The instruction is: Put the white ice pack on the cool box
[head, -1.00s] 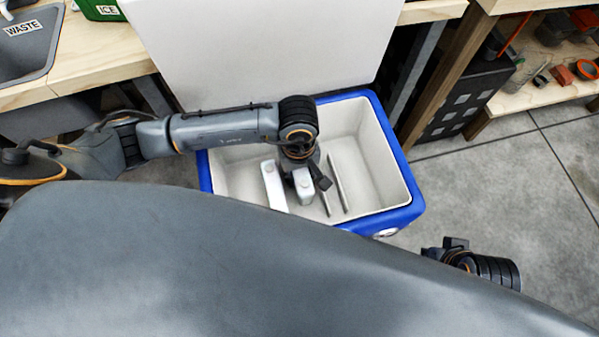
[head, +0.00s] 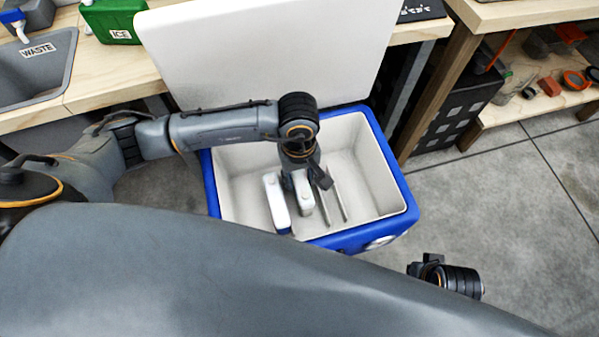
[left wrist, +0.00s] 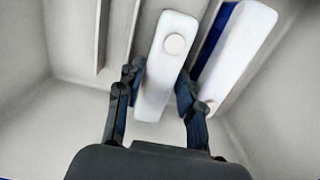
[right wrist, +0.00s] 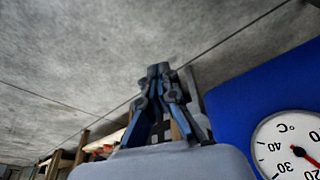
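The white ice pack (head: 304,202) is a flat white block with a round cap, inside the blue cool box (head: 209,188) with its pale liner. It also shows in the left wrist view (left wrist: 165,62). My left gripper (left wrist: 157,82) reaches down into the box with one finger on each side of the pack, seemingly touching both faces. The pack's lower end is hidden from the head camera, so I cannot tell whether it touches the floor. My right gripper (right wrist: 157,75) is outside the box at the right, its fingers together and empty.
A second pack, white with blue (head: 276,202), stands just left of the held one. Thin ribs (head: 338,192) rise from the box floor to the right. The raised lid (head: 265,50) stands behind. A workbench (head: 110,70) is behind; shelving (head: 530,100) stands at right.

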